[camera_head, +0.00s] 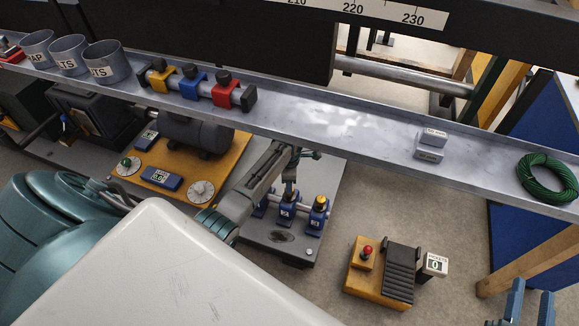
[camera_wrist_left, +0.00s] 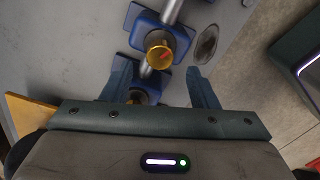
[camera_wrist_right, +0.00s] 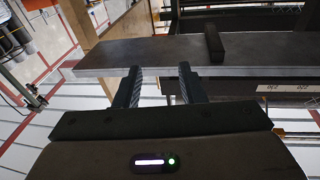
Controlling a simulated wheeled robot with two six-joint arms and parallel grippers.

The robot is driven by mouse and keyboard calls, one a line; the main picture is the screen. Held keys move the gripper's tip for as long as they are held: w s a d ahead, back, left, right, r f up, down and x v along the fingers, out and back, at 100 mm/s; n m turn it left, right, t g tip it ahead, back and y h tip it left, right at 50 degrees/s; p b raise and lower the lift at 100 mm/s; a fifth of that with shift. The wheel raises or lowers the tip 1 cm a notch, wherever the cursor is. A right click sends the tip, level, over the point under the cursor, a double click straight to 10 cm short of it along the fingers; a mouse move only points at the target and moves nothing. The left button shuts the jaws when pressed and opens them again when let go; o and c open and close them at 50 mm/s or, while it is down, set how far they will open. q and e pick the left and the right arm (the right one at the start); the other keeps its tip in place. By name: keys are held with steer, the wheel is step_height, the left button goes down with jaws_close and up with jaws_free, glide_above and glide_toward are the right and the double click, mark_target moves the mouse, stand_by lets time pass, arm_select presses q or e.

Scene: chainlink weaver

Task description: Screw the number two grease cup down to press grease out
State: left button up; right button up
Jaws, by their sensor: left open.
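Blue bearing blocks stand in a row on a grey plate. The right-hand block (camera_head: 316,216) has a yellow-topped cup (camera_head: 320,201). The middle block (camera_head: 286,212) is partly hidden by my left gripper (camera_head: 291,184); I cannot read the labels surely, so I cannot tell which is number two. Another brass cup (camera_wrist_left: 138,97) is lower, partly hidden by my gripper. My left gripper (camera_wrist_left: 164,78) is open and empty. My right gripper (camera_head: 531,303) is open and empty, far from the blocks.
A long metal shelf (camera_head: 370,135) crosses above the blocks, carrying cups (camera_head: 108,64), coloured clamps (camera_head: 193,84) and a green coil (camera_head: 546,178). A yellow pedal unit (camera_head: 372,286) sits right of the plate. A yellow motor base (camera_head: 165,180) stands left. Floor between plate and pedal is clear.

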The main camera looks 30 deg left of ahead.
arm_select(q)
step_height(320, 180, down, 4)
steer(key=shift+f+b, duration=0.1)
steer(key=shift+b, duration=0.6)
steer(key=shift+f, duration=0.2)
arm_select(e)
step_height(320, 180, up, 9)
steer(key=s+n+t, duration=0.1)
steer(key=t, duration=0.5)
steer(key=shift+y, duration=0.4)
steer(key=shift+d+r, duration=0.1)
arm_select(q)
steer(key=c, duration=1)
